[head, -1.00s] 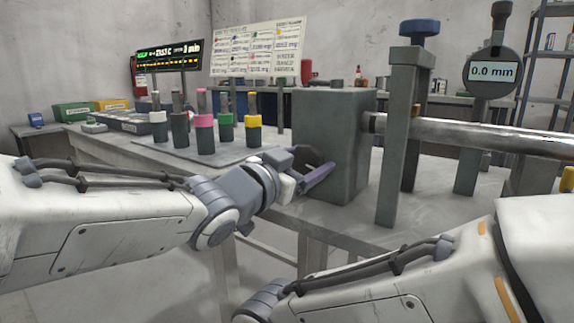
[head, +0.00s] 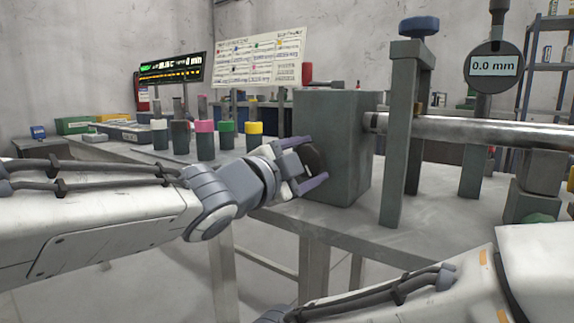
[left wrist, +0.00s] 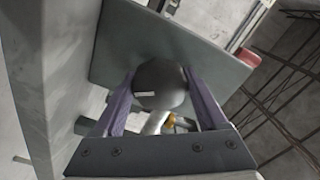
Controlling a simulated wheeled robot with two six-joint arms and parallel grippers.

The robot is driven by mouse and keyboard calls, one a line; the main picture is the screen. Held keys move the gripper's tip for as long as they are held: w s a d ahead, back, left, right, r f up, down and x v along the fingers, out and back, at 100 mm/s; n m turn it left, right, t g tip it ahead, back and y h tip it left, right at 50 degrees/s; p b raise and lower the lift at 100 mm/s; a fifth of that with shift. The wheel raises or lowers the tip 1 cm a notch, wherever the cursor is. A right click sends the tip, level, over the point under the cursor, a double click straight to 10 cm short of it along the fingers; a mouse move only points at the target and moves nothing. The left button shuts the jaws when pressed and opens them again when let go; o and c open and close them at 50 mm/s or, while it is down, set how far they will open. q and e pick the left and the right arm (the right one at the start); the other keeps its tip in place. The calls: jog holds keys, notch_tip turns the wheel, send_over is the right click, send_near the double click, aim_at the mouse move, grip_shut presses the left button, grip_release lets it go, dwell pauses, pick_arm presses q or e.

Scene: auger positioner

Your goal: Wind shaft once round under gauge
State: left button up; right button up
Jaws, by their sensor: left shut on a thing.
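The steel shaft (head: 470,131) runs right from the grey headstock block (head: 345,150). The dial gauge (head: 495,66) hangs above the shaft and reads 0.0 mm. A dark round knob (head: 311,158) is on the block's left side. My left gripper (head: 316,161) is shut on this knob, one finger above and one below. In the left wrist view the knob (left wrist: 161,86) sits between the two purple fingers and carries a short pale mark. My right arm enters at the lower right; its gripper is out of view.
A clamp frame with a blue knob (head: 419,26) stands over the shaft beside the block. Several colour-capped cylinders (head: 205,138) stand on the bench (head: 270,215) at left. A lit display (head: 170,67) and a chart board (head: 259,58) stand behind.

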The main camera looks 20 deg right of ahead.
pick_arm(q)
jog(key=shift+a, duration=0.1)
dwell(0.5)
jog(key=o, duration=1.3)
jog(key=p+v, duration=0.6)
jog(key=v, duration=0.4)
jog(key=shift+a, duration=0.2)
jog(key=shift+s, duration=0.1)
